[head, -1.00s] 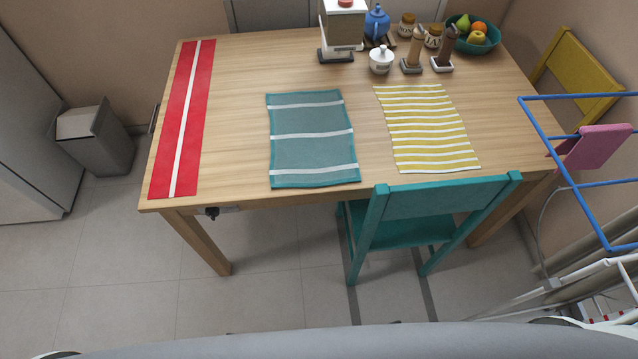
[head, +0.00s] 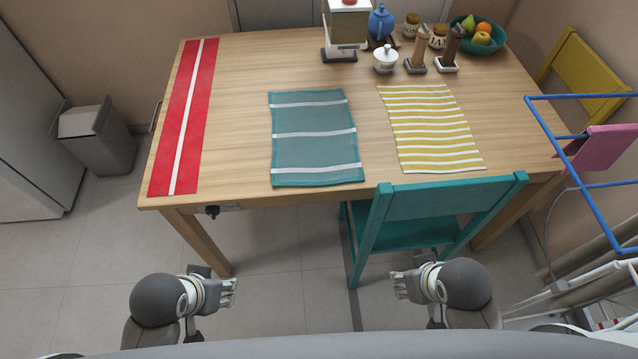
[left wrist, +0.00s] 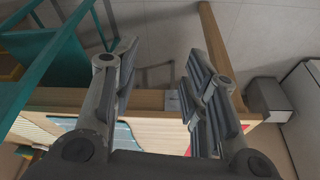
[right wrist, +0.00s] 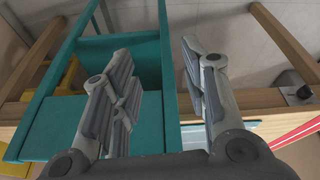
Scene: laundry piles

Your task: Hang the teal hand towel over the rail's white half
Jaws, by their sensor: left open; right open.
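The teal hand towel (head: 313,148) with white stripes lies flat on the wooden table, near its front edge, in the head view. The drying rail (head: 570,180) stands at the right side, with blue bars above and white bars (head: 575,295) lower down. A pink cloth (head: 600,147) hangs on its blue part. My left gripper (head: 232,293) is in front of the table, below its top, open and empty; it shows in the left wrist view (left wrist: 160,95). My right gripper (head: 396,286) is likewise low, near the teal chair, open and empty; it shows in the right wrist view (right wrist: 160,95).
A yellow striped cloth (head: 430,128) and a red runner (head: 184,120) flank the towel on the table (head: 235,130). A teal chair (head: 440,212) stands at the front right edge. A teapot (head: 381,22), jars and a fruit bowl (head: 480,45) fill the back.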

